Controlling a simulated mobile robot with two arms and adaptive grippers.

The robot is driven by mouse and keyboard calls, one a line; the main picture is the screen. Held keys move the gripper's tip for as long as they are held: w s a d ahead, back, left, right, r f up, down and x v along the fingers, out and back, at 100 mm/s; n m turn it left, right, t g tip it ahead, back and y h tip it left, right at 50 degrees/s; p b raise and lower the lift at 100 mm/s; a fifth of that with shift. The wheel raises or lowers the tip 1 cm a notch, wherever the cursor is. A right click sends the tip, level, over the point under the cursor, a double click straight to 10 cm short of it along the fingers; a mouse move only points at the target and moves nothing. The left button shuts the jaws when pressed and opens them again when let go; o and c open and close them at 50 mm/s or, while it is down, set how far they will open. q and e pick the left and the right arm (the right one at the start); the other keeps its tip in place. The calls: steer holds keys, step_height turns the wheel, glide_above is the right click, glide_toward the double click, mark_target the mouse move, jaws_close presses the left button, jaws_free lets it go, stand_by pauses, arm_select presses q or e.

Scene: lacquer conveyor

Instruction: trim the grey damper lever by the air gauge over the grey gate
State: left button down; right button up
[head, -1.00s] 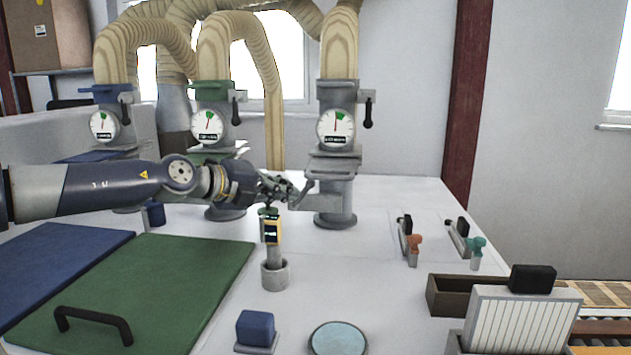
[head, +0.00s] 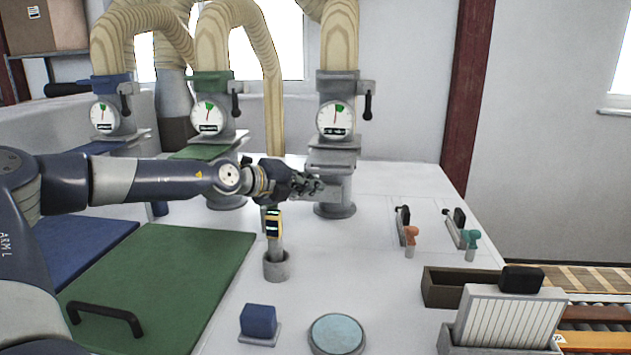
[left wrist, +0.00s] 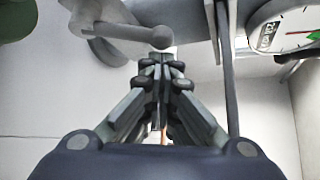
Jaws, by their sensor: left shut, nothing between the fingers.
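The grey gate (head: 334,160) stands on the right-hand duct pipe, with the round white air gauge (head: 335,119) above it. A lever with a black grip (head: 367,106) hangs from a grey bracket right of the gauge. My left gripper (head: 318,187) is at the foot of this pipe, below the gauge, its fingers closed and empty. In the left wrist view its fingertips (left wrist: 158,62) meet just below a grey bar with a rounded end (left wrist: 130,32); I cannot tell whether they touch. The gauge (left wrist: 285,25) shows sideways at upper right there. My right gripper is not in view.
Blue-topped and green-topped pipes with gauges (head: 103,117) (head: 208,117) stand to the left. Two small levers (head: 408,230) (head: 466,232) are at right. The white table (head: 370,265) is mostly clear between.

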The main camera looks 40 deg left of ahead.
arm_select(q)
steer(key=shift+x, duration=0.85)
